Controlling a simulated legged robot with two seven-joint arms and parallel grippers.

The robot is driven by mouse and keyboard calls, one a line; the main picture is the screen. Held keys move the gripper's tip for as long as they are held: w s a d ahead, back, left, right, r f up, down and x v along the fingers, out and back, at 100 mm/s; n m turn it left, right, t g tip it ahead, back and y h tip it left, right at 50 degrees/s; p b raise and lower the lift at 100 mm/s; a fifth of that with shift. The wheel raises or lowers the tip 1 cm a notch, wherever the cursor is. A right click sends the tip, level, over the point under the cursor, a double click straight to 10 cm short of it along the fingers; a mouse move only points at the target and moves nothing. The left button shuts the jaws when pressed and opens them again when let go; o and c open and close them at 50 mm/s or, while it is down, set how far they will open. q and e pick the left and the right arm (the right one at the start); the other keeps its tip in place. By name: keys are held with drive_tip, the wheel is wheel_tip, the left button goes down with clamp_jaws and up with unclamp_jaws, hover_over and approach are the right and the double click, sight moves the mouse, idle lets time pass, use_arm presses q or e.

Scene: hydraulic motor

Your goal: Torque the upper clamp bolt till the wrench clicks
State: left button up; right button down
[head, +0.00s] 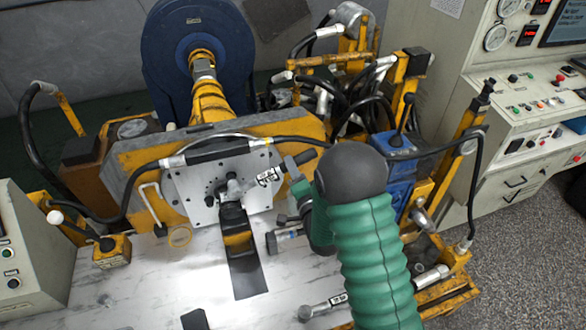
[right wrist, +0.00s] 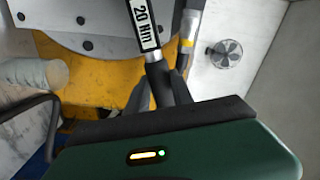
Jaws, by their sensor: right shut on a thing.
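A torque wrench (head: 268,178) lies across the front of the grey metal plate (head: 185,190), its head at the motor fitting near the plate's middle. Its label reads 20 Nm in the right wrist view (right wrist: 145,24). My right gripper (head: 291,166) is shut on the wrench's dark handle; the right wrist view shows the fingers (right wrist: 152,92) closed around it. The upper clamp bolt is not clearly visible; the wrench head covers that area. I cannot tell whether the head is fully seated. My left gripper is not in view.
Another labelled wrench (head: 325,307) lies on the worn metal bench (head: 155,290), partly behind my arm. A further tool (head: 285,236) lies nearer the plate. Hoses and yellow frames crowd the right. A control console (head: 520,120) stands far right. The front-left bench has free room.

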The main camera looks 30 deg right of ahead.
drive_tip(key=shift+w+r, duration=0.1)
drive_tip(key=shift+x, duration=1)
drive_tip(key=shift+r, duration=0.3)
drive_tip(key=shift+b, duration=0.3)
drive_tip(key=shift+d+f+m+b, duration=0.15)
drive_tip(key=shift+f+m+b, duration=0.25)
drive_tip(key=shift+f+b, duration=0.25)
drive_tip(key=shift+d+f+m+b, duration=0.15)
drive_tip(key=shift+f+m+b, duration=0.25)
drive_tip(key=shift+f+b, duration=0.2)
drive_tip(key=shift+d+f+m+b, duration=0.15)
drive_tip(key=shift+f+m+b, duration=0.75)
drive_tip(key=shift+f+b, duration=0.45)
